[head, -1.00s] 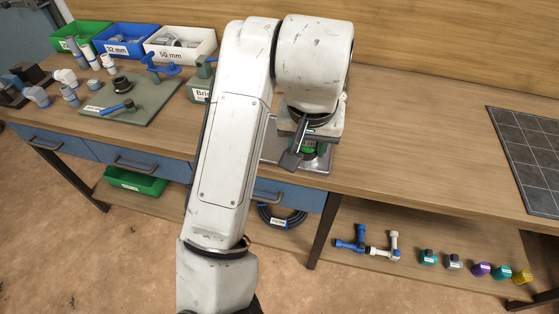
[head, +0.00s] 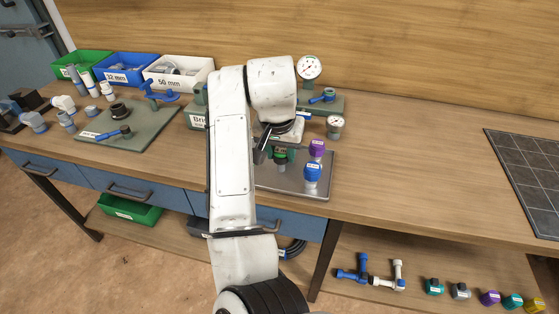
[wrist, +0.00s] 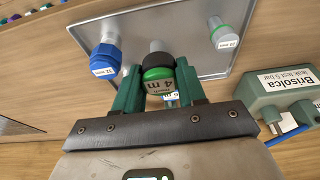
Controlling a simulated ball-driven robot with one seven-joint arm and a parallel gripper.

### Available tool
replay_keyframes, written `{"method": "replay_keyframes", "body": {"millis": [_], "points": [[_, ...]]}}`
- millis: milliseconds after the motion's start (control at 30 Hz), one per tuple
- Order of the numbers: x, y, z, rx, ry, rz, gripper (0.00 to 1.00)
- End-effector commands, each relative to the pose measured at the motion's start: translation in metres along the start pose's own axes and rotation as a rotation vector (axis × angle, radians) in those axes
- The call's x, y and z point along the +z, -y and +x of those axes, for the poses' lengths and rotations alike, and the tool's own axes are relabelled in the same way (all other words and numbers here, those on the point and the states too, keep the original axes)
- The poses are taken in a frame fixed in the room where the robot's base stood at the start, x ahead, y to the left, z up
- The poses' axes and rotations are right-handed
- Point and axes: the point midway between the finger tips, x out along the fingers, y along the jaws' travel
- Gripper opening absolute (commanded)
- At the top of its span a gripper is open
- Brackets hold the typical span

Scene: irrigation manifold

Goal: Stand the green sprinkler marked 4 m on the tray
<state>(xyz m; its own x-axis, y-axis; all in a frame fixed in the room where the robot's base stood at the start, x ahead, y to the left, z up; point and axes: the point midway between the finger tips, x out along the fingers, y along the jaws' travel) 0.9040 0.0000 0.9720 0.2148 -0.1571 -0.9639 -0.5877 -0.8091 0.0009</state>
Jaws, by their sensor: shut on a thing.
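The green sprinkler marked 4 m (wrist: 158,74) is between the green fingers of my gripper (wrist: 157,90) in the wrist view, with its dark end toward the tray. The sprinkler also shows in the head view (head: 281,155), below my wrist. My gripper (head: 280,150) is shut on it. The grey metal tray (head: 285,187) lies under it at the bench's front edge; its bare surface fills much of the wrist view (wrist: 185,25). I cannot tell whether the sprinkler touches the tray.
On the tray stand a blue-capped piece (head: 313,171) and a white piece with a green ring (wrist: 222,32). A purple-capped piece (head: 317,149) stands at its back right. Gauges (head: 309,68) rise behind. A Brisolca leak-test box (wrist: 285,92) is close by.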

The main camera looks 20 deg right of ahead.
Motion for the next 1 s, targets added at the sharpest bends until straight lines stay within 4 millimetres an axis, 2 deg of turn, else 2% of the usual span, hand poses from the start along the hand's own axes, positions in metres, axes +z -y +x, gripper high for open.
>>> {"method": "replay_keyframes", "body": {"millis": [233,433,800,833,1000], "points": [[-0.005,0.006,0.015,0.0,0.002,0.0,0.03],[0.003,0.006,0.04,0.0,0.002,0.0,0.03],[0.004,0.005,0.045,-0.001,0.0,0.0,0.03],[0.004,0.005,0.045,-0.001,0.0,0.0,0.42],[0.004,0.005,0.045,-0.001,0.0,0.0,0.58]]}}
